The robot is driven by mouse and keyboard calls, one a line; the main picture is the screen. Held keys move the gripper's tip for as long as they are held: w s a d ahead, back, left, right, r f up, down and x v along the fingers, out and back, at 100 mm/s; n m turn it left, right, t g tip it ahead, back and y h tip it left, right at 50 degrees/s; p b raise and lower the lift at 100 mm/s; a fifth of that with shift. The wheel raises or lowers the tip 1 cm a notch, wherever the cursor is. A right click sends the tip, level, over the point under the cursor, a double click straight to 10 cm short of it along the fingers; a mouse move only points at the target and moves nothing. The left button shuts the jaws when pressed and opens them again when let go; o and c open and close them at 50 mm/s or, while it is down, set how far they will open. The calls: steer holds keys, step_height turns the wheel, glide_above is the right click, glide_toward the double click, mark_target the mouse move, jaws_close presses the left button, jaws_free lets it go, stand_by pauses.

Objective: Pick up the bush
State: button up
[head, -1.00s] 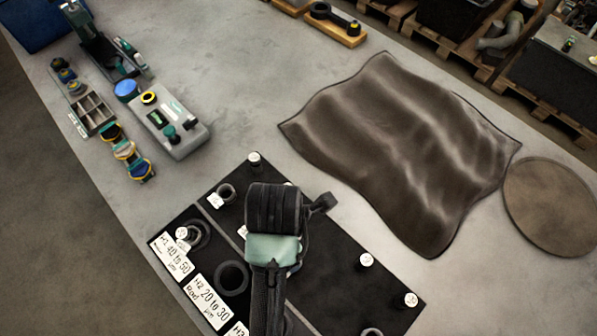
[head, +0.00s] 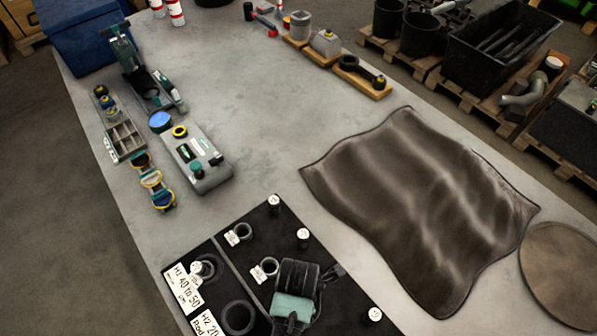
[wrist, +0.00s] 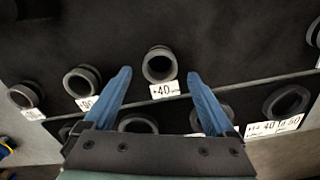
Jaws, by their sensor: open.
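Several dark bushes stand on a black mat (head: 332,290). In the wrist view one small bush (wrist: 159,65), with a "+40" label in front of it, stands upright between the lines of my two blue fingers. A second small bush (wrist: 82,80) is to its left, and a third (wrist: 25,95) is farther left. In the head view two small bushes (head: 243,231) (head: 270,266) show left of my gripper (head: 292,312). My gripper (wrist: 158,74) is open and empty above the mat; its fingertips flank the "+40" bush in the picture, and the height gap is unclear.
Larger rings (wrist: 286,103) stand in a labelled row behind my fingers, partly hidden. White-topped posts (head: 303,238) stand on the mat. A brown cloth (head: 420,210) and a round disc (head: 562,272) lie to the right.

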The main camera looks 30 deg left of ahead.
steer(key=shift+f, duration=1)
steer(key=c, duration=1.4)
